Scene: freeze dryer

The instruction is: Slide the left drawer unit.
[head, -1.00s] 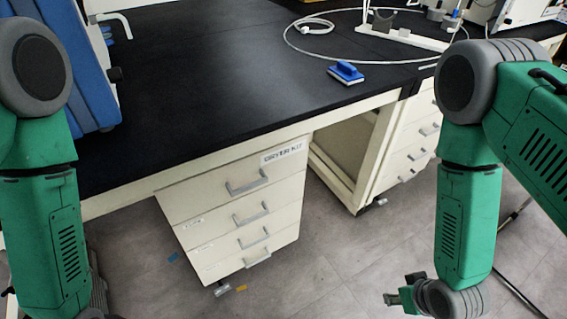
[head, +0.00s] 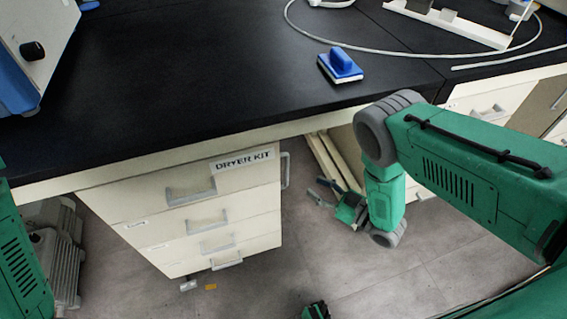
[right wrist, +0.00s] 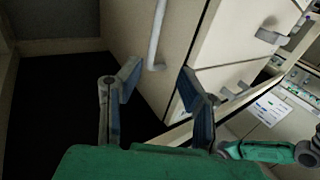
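The left drawer unit (head: 210,225) is a cream cabinet under the black bench, with several handled drawers and a "DRYER KIT" label. A pale vertical handle (head: 286,170) stands on its right side; a pale bar handle also shows in the right wrist view (right wrist: 157,35). My right gripper (head: 322,190) is in the gap to the right of the unit, near that handle and apart from it. In the right wrist view its two fingers (right wrist: 158,88) are spread and empty, with the handle beyond them.
The black bench top (head: 190,90) overhangs the unit. A blue block-like tool (head: 340,66) and a looped cable lie on it. More drawers (head: 490,105) stand at the right. A grey machine (head: 55,250) sits on the floor at left.

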